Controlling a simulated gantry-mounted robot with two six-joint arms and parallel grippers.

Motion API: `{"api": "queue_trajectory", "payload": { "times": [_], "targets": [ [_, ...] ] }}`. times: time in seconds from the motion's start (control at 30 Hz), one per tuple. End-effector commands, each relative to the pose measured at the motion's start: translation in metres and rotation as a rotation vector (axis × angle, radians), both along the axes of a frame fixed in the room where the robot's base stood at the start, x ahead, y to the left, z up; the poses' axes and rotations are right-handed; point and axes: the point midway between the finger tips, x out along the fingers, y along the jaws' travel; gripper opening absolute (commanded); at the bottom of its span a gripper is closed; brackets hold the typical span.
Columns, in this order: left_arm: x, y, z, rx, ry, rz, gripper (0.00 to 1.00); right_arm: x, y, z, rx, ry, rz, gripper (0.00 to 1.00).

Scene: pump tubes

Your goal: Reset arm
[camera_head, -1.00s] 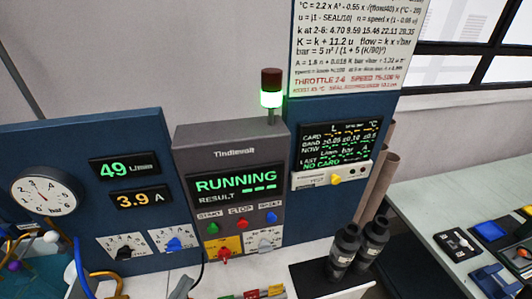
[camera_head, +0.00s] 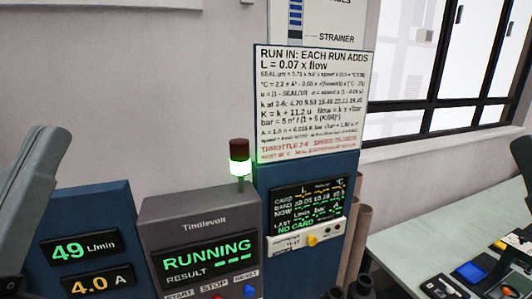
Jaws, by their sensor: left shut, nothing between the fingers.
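My left gripper (camera_head: 30,165) is at the left edge, large and close to the camera, in front of the blue panel. It is shut with nothing in it, and its arm is cut off by the frame. A grey part of my right arm (camera_head: 522,160) shows at the right edge; its fingers cannot be made out. The Tindlevolt control box (camera_head: 204,224) reads RUNNING, with dashes beside RESULT. The lamp (camera_head: 240,168) on top glows green. The blue panel's displays read 49 L/min (camera_head: 82,249) and 4.0 A (camera_head: 97,284).
A card reader display (camera_head: 307,209) shows NO CARD, with a yellow knob (camera_head: 312,240) below it. A formula sheet (camera_head: 311,105) stands above. A pale bench (camera_head: 430,235) with dark and blue items lies at right, below a window (camera_head: 440,80). Brown tubes (camera_head: 361,230) stand between.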

Motion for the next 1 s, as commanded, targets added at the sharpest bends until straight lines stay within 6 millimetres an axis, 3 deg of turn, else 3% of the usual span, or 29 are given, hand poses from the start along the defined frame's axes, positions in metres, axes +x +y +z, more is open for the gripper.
{"api": "queue_trajectory", "payload": {
  "times": [0.03, 0.3, 0.4, 0.53, 1.0],
  "targets": [
    [-0.003, 0.001, 0.047, -0.007, -0.018, -0.004, 0.00, 0.000, 0.000, 0.044, 0.000, -0.001, 0.000, 0.50],
    [-0.002, 0.001, 0.151, -0.010, -0.015, -0.004, 0.00, -0.001, 0.000, 0.150, 0.000, -0.004, 0.000, 0.50],
    [-0.002, 0.001, 0.181, -0.011, -0.015, -0.003, 0.00, -0.001, 0.000, 0.180, 0.000, -0.004, 0.000, 0.50],
    [-0.002, 0.002, 0.195, -0.011, -0.014, -0.003, 0.00, -0.001, 0.000, 0.194, 0.000, -0.004, 0.000, 0.50],
    [-0.002, 0.002, 0.192, -0.012, -0.015, -0.003, 0.00, -0.001, 0.000, 0.190, 0.000, -0.003, 0.000, 0.50]
  ]
}}
